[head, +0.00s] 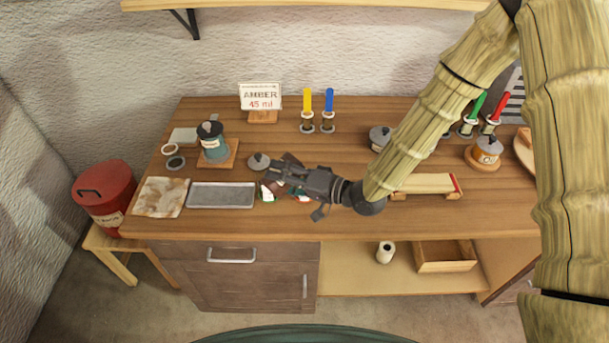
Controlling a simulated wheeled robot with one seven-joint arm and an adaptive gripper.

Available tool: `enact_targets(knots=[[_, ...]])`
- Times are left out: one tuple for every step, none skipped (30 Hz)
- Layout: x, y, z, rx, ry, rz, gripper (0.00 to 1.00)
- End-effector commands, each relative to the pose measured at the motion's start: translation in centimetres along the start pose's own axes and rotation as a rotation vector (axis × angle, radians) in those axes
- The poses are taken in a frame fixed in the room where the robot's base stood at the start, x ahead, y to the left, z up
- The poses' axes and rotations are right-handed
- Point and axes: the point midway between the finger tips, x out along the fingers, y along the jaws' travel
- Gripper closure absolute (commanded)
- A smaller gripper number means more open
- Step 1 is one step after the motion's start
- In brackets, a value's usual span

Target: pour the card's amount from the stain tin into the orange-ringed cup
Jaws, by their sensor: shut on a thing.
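The card (260,97) stands at the back and reads AMBER 45 ml. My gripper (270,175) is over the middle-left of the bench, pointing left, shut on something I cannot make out. A grey knobbed lid (258,160) shows at its tip; whether it is held or lies apart is unclear. A tin with an orange-brown label (487,155) stands lidded on a round wooden base at right. A teal tin with a dark lid (213,146) stands on a wooden board at left. A small cup with a brownish-orange rim (170,149) sits at far left.
A grey-rimmed ring or cup (175,163), a metal tray (221,195) and a stained sheet (160,197) lie at left. Yellow (307,102) and blue (328,104) handles stand at the back. A grey-lidded pot (380,137) and a wooden rest (427,184) are near my arm.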

Motion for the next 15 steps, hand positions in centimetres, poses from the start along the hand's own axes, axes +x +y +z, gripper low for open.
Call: enact_targets(knots=[[0.00, -0.06, -0.04, 0.002, 0.000, -0.002, 0.69], [0.00, -0.07, -0.04, 0.003, 0.000, -0.002, 0.69], [0.00, -0.08, -0.05, 0.005, 0.000, -0.003, 0.69], [0.00, -0.09, -0.05, 0.006, 0.000, -0.004, 0.69], [0.00, -0.10, -0.05, 0.008, 0.000, -0.004, 0.69], [0.00, -0.11, -0.06, 0.010, 0.000, -0.005, 0.69], [-0.01, -0.12, -0.07, 0.011, 0.001, -0.006, 0.69], [-0.01, -0.13, -0.07, 0.013, 0.001, -0.006, 0.69], [-0.02, -0.14, -0.08, 0.015, 0.000, -0.007, 0.69], [-0.02, -0.15, -0.09, 0.016, 0.000, -0.008, 0.69], [-0.02, -0.15, -0.09, 0.018, 0.000, -0.009, 0.69], [-0.02, -0.17, -0.10, 0.020, 0.000, -0.009, 0.69], [-0.03, -0.18, -0.11, 0.022, 0.000, -0.010, 0.69], [-0.03, -0.19, -0.11, 0.024, 0.000, -0.011, 0.69], [-0.03, -0.20, -0.11, 0.025, 0.000, -0.011, 0.69]])
